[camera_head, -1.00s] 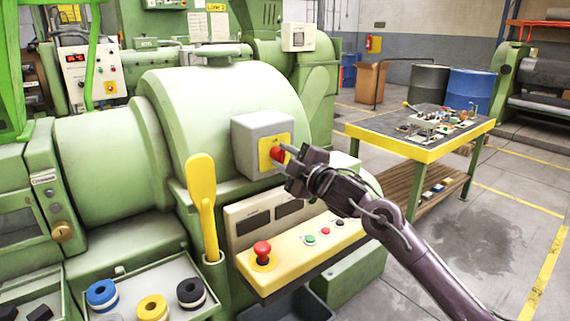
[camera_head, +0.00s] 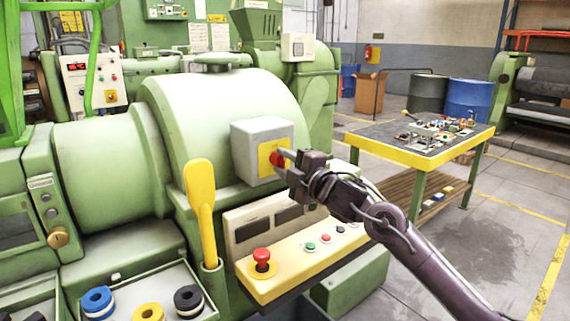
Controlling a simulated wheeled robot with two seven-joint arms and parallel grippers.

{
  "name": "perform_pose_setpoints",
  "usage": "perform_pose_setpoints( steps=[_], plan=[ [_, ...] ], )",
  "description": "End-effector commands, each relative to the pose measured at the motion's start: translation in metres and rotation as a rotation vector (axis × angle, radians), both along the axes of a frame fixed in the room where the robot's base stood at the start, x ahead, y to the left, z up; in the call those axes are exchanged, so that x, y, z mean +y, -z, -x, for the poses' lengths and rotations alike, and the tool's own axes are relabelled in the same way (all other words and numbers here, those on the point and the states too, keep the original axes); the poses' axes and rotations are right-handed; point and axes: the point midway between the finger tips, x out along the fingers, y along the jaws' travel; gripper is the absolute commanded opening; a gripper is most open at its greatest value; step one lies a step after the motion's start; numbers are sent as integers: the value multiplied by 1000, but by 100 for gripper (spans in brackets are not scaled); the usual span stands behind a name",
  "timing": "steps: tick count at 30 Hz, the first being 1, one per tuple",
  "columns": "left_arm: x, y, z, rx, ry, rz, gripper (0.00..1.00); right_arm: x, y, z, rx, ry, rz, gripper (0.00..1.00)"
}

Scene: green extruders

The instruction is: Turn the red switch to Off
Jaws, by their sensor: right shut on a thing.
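The red switch (camera_head: 277,159) sits on a yellow plate (camera_head: 265,166) on the front of a grey box (camera_head: 253,139), which is fixed to the green machine. My right gripper (camera_head: 284,160) comes in from the right and is shut on the red switch. The fingers hide part of the switch, so its exact angle cannot be made out. My left gripper is not in view.
Below the box is a yellow control panel (camera_head: 290,262) with a red mushroom button (camera_head: 261,257) and smaller buttons. A yellow paddle (camera_head: 200,190) stands upright to the left. A yellow-edged table (camera_head: 420,159) with small parts stands at right.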

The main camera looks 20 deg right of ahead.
Motion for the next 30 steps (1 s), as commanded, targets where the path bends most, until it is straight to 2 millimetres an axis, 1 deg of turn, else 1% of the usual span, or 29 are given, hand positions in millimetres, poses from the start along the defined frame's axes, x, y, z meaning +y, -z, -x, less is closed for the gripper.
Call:
perform_pose_setpoints(
  steps=[1, 2, 6, 14, 17, 20, 24, 26, 30],
  plan=[
    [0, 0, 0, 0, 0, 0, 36, 2, 6, 0, 11, -5, 6, 8],
    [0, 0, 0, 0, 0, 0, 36, 2, 7, 0, 12, -5, 7, 34],
    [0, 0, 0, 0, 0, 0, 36, 2, 5, 0, 9, -4, 5, 51],
    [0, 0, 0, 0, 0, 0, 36, 1, 3, 1, 4, -2, 2, 51],
    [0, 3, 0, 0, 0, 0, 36, -2, 4, 7, 4, -2, 3, 51],
    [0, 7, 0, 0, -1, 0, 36, -7, 7, 20, 5, -1, 5, 51],
    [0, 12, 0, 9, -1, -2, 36, -16, 9, 44, 7, 0, 6, 51],
    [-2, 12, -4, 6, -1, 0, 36, -18, 9, 53, 7, -1, 7, 51],
    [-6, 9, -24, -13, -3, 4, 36, -24, 9, 68, 8, -2, 5, 51]
  ],
)
